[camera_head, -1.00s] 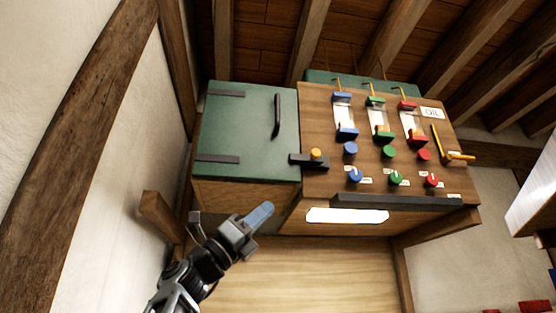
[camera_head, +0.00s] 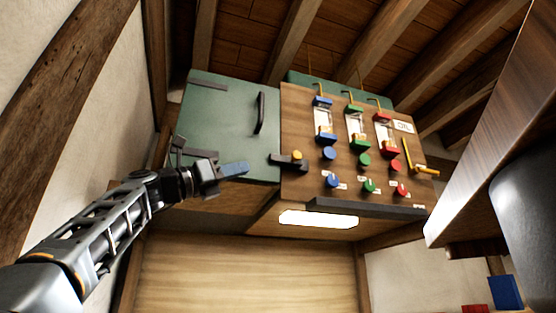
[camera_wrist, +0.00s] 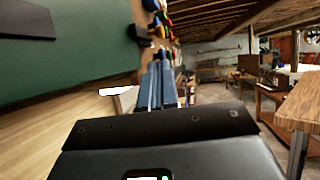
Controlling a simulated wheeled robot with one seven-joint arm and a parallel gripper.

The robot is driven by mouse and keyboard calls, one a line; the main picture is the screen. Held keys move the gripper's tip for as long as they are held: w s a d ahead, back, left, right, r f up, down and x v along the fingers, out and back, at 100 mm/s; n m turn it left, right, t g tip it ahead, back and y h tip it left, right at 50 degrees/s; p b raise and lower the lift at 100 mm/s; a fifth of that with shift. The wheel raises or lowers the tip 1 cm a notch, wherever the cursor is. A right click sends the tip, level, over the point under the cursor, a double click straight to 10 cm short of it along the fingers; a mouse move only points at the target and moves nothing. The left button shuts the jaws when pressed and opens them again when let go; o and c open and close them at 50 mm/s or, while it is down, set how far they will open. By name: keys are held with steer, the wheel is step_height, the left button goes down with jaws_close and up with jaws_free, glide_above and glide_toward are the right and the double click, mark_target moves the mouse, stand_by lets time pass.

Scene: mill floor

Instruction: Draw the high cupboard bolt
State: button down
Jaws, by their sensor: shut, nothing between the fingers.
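The high cupboard has a green door (camera_head: 222,122) with a black upright handle (camera_head: 261,112) and dark hinge straps at its left.
The wooden panel (camera_head: 345,185) right of the door carries blue, green and red knobs, glass gauges and a yellow lever (camera_head: 421,170). A dark ledge (camera_head: 365,207) and a lit lamp (camera_head: 318,219) are below. A large wooden piece (camera_head: 475,145) stands close at the right.

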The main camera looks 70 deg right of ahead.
mark_target(293, 156)
steer(key=p+x, duration=0.4)
steer(key=x, duration=1)
steer(key=shift+a, duration=0.1)
steer(key=shift+s+f, duration=0.1)
